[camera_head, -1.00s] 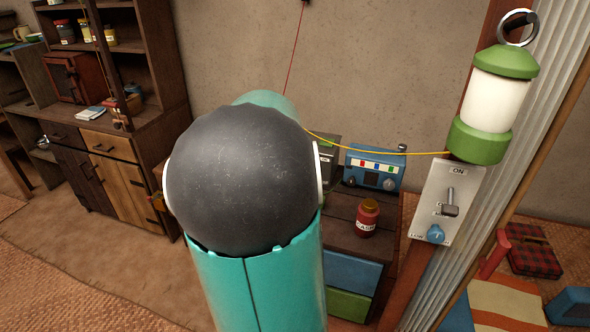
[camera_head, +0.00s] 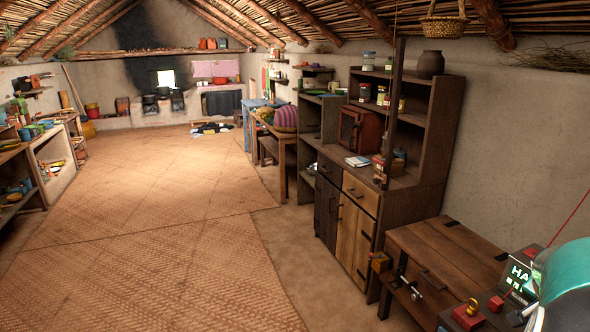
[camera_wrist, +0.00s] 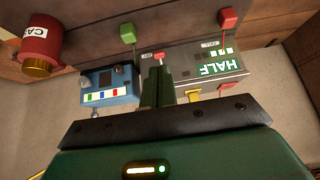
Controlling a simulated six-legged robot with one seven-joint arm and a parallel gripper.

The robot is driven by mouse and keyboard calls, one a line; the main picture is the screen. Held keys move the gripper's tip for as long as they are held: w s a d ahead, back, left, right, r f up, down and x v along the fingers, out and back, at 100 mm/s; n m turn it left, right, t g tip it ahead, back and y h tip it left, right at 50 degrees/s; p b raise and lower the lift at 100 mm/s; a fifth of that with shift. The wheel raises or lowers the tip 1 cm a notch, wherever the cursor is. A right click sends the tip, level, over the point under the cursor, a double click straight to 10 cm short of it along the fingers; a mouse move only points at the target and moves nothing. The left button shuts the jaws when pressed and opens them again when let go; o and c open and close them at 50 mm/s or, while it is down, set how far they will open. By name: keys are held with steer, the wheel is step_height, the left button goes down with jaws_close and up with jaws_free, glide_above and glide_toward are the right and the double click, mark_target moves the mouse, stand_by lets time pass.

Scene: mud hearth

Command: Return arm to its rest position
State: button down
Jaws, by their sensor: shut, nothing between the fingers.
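My gripper (camera_wrist: 160,85) shows in the wrist view as a green body with a black bar and narrow fingers together, with nothing held. It points toward a grey box (camera_wrist: 210,68) with a lit green display reading HALF, and a blue panel (camera_wrist: 108,90) with coloured buttons. I cannot tell whether it touches either. In the head view only a teal part of my arm shows at the lower right edge; the gripper is not visible there. The grey box's display also shows in the head view (camera_head: 519,279), partly cut off by my arm.
A red jar (camera_wrist: 40,42), a green-knobbed lever (camera_wrist: 127,34) and a red-knobbed lever (camera_wrist: 228,20) surround the gripper. In the head view, a wooden chest (camera_head: 450,257) and a shelved cabinet (camera_head: 425,196) line the right wall. The matted floor (camera_head: 150,260) is open at left and centre.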

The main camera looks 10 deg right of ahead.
steer(key=w+a+r+n+t+y, duration=0.1)
steer(key=w+a+n+y, duration=0.1)
steer(key=a, duration=0.9)
steer(key=w+a+r+n+t+y, duration=0.1)
steer(key=a+n, duration=0.4)
steer(key=a, duration=0.7)
steer(key=w+a+r+n+t+y, duration=0.2)
steer(key=w+a+r+n, duration=0.1)
steer(key=a, duration=0.9)
steer(key=shift+n+y, duration=0.3)
steer(key=shift+n, duration=0.4)
steer(key=c, duration=1.8)
jaws_free()
steer(key=s+a+n, duration=0.1)
steer(key=a, duration=0.2)
steer(key=s+a+n, duration=0.2)
steer(key=a, duration=0.2)
steer(key=s+a+n+y, duration=0.1)
steer(key=s+a, duration=0.1)
steer(key=a, duration=0.1)
steer(key=shift+a+n, duration=0.15)
steer(key=shift+n, duration=0.15)
steer(key=shift+c, duration=0.2)
steer(key=o, duration=0.4)
steer(key=shift+s+a, duration=0.1)
steer(key=shift+c, duration=0.2)
steer(key=o, duration=0.3)
steer(key=shift+f, duration=0.1)
